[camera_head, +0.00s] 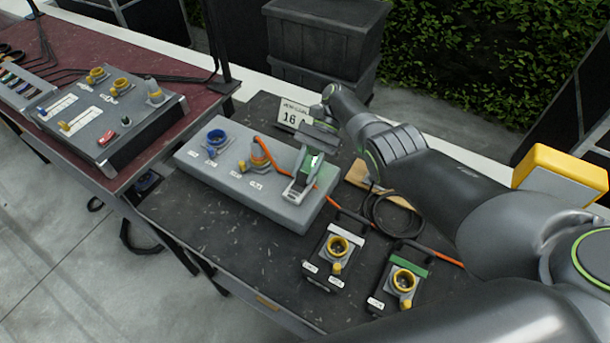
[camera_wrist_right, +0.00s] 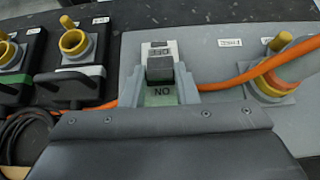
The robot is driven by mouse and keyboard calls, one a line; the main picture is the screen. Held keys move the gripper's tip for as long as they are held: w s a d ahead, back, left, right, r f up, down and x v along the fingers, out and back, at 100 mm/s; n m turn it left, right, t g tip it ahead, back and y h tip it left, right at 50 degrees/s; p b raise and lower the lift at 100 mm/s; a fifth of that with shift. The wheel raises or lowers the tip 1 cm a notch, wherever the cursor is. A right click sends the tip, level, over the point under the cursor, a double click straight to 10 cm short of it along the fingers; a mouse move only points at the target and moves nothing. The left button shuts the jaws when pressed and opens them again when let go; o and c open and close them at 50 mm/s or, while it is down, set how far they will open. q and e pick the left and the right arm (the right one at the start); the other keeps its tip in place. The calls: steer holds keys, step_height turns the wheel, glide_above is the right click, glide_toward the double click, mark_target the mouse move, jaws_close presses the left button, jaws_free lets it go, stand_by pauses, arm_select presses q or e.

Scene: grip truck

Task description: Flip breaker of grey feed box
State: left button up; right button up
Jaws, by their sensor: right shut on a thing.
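The grey feed box (camera_head: 215,172) lies on the dark table in the middle of the head view. It carries a blue socket, a socket with an orange cable plugged in, and a breaker at its right end. The breaker's lever (camera_wrist_right: 160,68) is a dark block in the right wrist view, between a white OFF label and a green ON label (camera_wrist_right: 160,97), both upside down there. My left gripper is out of view.
Two small boxes with yellow sockets (camera_head: 333,250) (camera_head: 398,289) stand near the table's front right. An orange cable (camera_head: 330,202) and a coiled black cable (camera_head: 392,215) lie close by. A 16 A sign (camera_head: 293,115) stands behind the feed box. Another panel (camera_head: 105,115) stands on the red table at left.

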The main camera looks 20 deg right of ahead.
steer(key=shift+f, duration=0.1)
stand_by(0.4)
steer(key=o, duration=1)
